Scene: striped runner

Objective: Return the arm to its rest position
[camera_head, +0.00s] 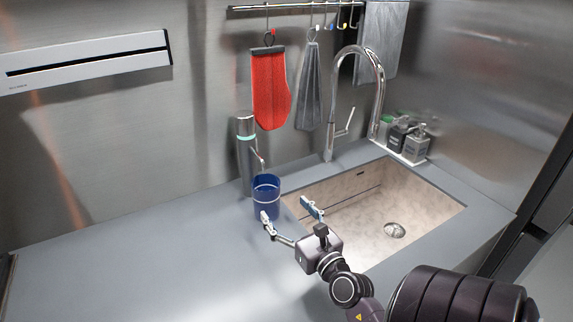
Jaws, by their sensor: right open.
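My right gripper (288,212) is open over the counter, its fingers spread and pointing toward the back. Its left fingertip is close in front of a blue cup (266,190), and its right fingertip overlaps the sink's left edge. I cannot tell whether the left fingertip touches the cup. The cup stands upright on the counter and is not between the fingers. My right arm reaches in from the lower right. My left gripper is not in view.
The sink (350,190) is to the right, with a tall faucet (380,90) behind it. A metal dispenser (245,150) stands behind the cup. Soap bottles (416,143) stand at the sink's back right. A red mitt (270,88) hangs above. The counter's left side (130,260) is clear.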

